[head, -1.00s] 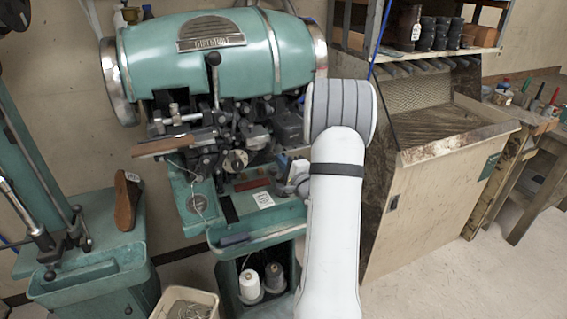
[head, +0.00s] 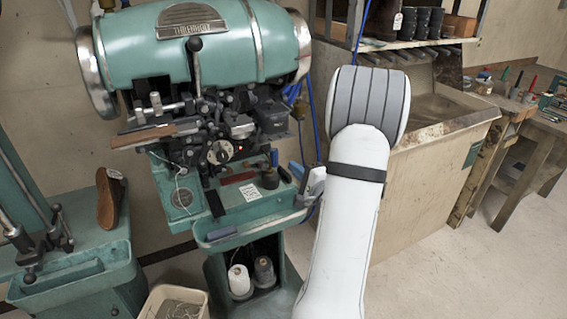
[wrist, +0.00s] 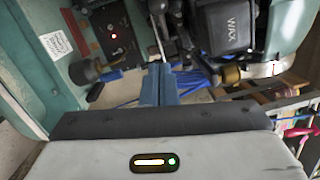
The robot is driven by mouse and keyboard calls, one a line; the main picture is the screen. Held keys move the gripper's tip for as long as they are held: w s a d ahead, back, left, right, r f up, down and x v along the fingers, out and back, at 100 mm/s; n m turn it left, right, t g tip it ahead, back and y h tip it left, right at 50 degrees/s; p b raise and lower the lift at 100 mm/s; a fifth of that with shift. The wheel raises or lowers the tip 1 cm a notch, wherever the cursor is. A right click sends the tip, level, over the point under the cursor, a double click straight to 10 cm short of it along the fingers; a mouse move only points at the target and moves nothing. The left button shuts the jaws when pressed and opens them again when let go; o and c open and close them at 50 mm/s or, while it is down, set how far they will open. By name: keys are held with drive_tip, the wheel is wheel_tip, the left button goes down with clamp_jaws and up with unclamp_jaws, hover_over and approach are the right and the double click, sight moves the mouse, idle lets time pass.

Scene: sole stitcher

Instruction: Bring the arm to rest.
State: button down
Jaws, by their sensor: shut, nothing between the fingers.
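My arm rises from the bottom of the head view, right of the green sole stitcher (head: 190,45). My gripper (head: 298,171) shows only in part beside the arm, near the right edge of the machine's lower table. In the wrist view, my gripper's blue fingers (wrist: 158,84) are together with nothing held. They point toward the machine, between a dark control box (wrist: 112,38) with a red light and a dark pot marked WAX (wrist: 228,28). Contact with the machine cannot be told.
A brown sole-shaped piece (head: 145,137) lies at the stitcher's work arm. A brown shoe form (head: 110,197) stands on the green stand at left. A wooden bench cabinet (head: 420,190) is close behind my arm. A bin (head: 172,303) is on the floor; floor at right is clear.

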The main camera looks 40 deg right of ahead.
drive_tip(key=w+a+r+n+g+h, duration=0.2)
drive_tip(key=a+r+n+g+h, duration=0.1)
drive_tip(key=a+n+g, duration=0.55)
drive_tip(key=s+a+r+n+g+y, duration=0.1)
drive_tip(key=s+a+n+g+y, duration=0.3)
drive_tip(key=s+a+n+g, duration=0.3)
drive_tip(key=s+a+n, duration=0.5)
drive_tip(key=s+a, duration=0.8)
drive_tip(key=a, duration=0.2)
drive_tip(key=shift+s+a+r, duration=0.15)
drive_tip(key=shift+s+r, duration=0.05)
drive_tip(key=shift+r, duration=0.15)
